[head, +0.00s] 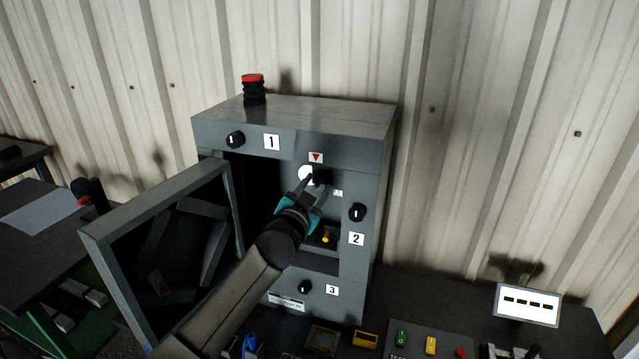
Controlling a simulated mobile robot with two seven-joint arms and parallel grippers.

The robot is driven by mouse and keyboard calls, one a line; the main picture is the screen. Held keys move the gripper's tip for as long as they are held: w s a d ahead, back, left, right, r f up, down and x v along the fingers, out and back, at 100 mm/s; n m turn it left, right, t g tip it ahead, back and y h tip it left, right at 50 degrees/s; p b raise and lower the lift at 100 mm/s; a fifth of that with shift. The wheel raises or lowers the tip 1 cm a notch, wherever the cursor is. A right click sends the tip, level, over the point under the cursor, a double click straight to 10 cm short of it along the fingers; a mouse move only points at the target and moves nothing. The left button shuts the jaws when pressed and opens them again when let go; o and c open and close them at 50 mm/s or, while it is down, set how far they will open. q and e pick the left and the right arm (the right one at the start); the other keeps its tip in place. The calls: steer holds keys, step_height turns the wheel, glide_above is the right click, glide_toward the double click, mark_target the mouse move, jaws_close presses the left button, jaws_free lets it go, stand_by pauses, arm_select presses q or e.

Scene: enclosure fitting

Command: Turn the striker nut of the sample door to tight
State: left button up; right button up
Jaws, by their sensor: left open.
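The grey enclosure (372,120) stands at the centre, and its door (105,232) hangs open to the left. A small black nut-like part (322,175) sits on the enclosure front below a label with a red triangle (316,158). I take it for the striker nut, and a white disc (305,174) is beside it. My left gripper (317,184) reaches up from below with its jaws open and fingertips at the black part. The fingers partly cover it, so I cannot tell whether they touch it or how it is turned. My right gripper is not in view.
Black knobs sit by labels 1 (271,142), 2 (356,239) and 3 (332,290). A yellow part (327,238) is inside the opening. Coloured buttons (431,345) and a small display (527,304) are at lower right. My left arm crosses in front of the opening.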

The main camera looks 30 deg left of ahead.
mark_target(322, 178)
arm_select(q)
steer(key=shift+x, duration=1.3)
steer(key=shift+c, duration=0.3)
jaws_close()
